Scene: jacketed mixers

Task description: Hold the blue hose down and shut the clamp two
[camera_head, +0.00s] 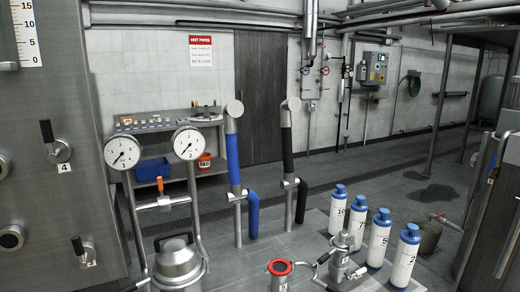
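A blue hose (233,160) runs down a grey pipe stand in the middle of the view. A second blue length (252,215) stands just right of its lower end, above the floor plate. A black hose (287,152) hangs on a similar stand to the right. I cannot make out which part is clamp two. A black-handled lever (48,133) labelled 4 and another black-handled lever (79,248), its label too small to read surely, are on the grey cabinet at left. Neither of my grippers is in view.
Two round gauges (122,152) (187,143) and an orange-handled valve (164,199) stand left of the hose. A metal vessel (177,262) and a red-ringed pipe end (279,268) are at the front. Several blue-capped white bottles (378,240) stand right. Open floor lies behind them.

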